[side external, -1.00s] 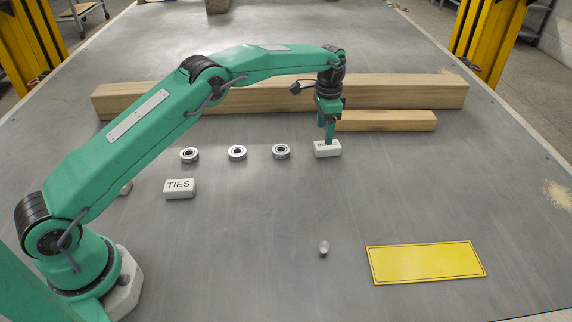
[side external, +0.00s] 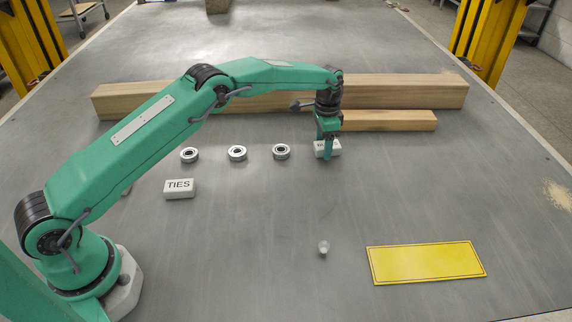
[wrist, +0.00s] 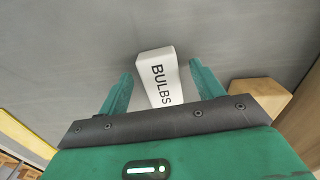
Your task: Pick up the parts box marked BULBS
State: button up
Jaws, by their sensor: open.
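The white parts box marked BULBS (wrist: 158,68) lies on the grey tabletop between the two green fingers of my open gripper in the wrist view. One finger stands on each side of it, with small gaps showing. In the side external view my gripper (side external: 324,155) points down at the box (side external: 337,149), and a near finger hides part of its label. That finger's tip reaches down close to the table. Another white box marked TIES (side external: 179,189) sits far to the left.
Several ring-shaped bearings (side external: 237,153) lie left of the BULBS box. A short wooden beam (side external: 388,121) and a longer beam (side external: 220,97) lie behind it. A small pale knob (side external: 323,247) and a yellow plate (side external: 426,262) lie nearer the camera. The table between is clear.

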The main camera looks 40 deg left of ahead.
jog(key=c, duration=1.1)
jog(key=shift+r, duration=0.2)
jog(key=shift+r, duration=0.55)
notch_tip(320, 180, up, 3)
jog(key=shift+f, duration=0.1)
jog(key=s+d+r, duration=0.2)
jog(key=d, duration=0.1)
jog(key=s+d+r, duration=0.2)
jog(key=d, duration=0.1)
jog(key=s+d+r, duration=0.2)
jog(key=s+d, duration=0.1)
jog(key=shift+d+r, duration=0.15)
jog(key=shift+r, duration=0.2)
